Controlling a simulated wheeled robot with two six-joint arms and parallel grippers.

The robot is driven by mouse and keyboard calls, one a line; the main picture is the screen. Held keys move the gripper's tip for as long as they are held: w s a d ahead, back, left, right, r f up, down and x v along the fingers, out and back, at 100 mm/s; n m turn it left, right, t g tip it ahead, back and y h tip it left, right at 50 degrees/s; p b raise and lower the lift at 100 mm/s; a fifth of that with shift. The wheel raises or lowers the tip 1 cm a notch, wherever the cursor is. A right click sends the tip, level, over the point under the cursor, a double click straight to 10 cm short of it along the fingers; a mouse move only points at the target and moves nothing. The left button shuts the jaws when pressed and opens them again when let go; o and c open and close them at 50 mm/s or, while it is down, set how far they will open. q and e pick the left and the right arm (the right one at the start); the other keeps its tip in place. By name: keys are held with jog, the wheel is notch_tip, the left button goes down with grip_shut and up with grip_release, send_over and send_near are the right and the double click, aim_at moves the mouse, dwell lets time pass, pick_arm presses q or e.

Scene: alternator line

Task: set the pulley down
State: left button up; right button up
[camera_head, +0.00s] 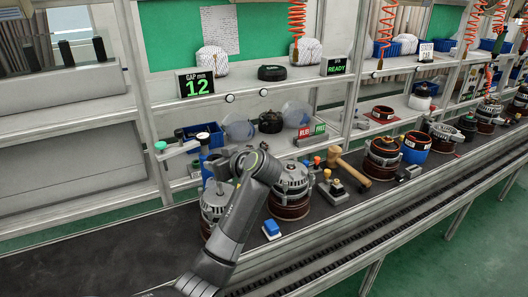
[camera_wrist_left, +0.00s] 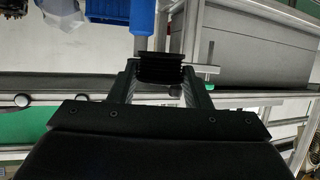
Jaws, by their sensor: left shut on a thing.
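The pulley (camera_wrist_left: 160,68) is a black grooved disc between the two fingers of my left gripper in the left wrist view. My left gripper (camera_wrist_left: 160,85) is shut on its sides. In the head view my left gripper (camera_head: 213,168) is over the left part of the bench, beside a blue upright cylinder and above an alternator (camera_head: 214,207). The pulley cannot be made out there. The blue cylinder (camera_wrist_left: 143,16) shows just beyond the pulley in the left wrist view; I cannot tell whether they touch. My right gripper is not in view.
More alternators (camera_head: 290,185) stand along the dark conveyor (camera_head: 100,240). A shelf display (camera_head: 196,84) reads "CAP mm 12"; another (camera_head: 338,66) reads "READY". The conveyor's left end is clear.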

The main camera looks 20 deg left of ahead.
pick_arm(q)
jog(key=shift+d+r, duration=0.15)
jog(key=shift+r, duration=0.1)
jog(key=s+d+r+m+t+h, duration=0.2)
jog(key=s+d+m+h, duration=0.3)
jog(key=d, duration=0.3)
jog(key=s+d+r+m+t+h, duration=0.3)
jog(key=s+d+m+t+h, duration=0.2)
jog(key=d+m+h, duration=0.2)
jog(key=shift+d+r+m+t, duration=0.3)
jog(key=shift+d+r+m, duration=0.1)
jog(key=shift+d, duration=0.55)
jog(key=shift+s+a, duration=0.1)
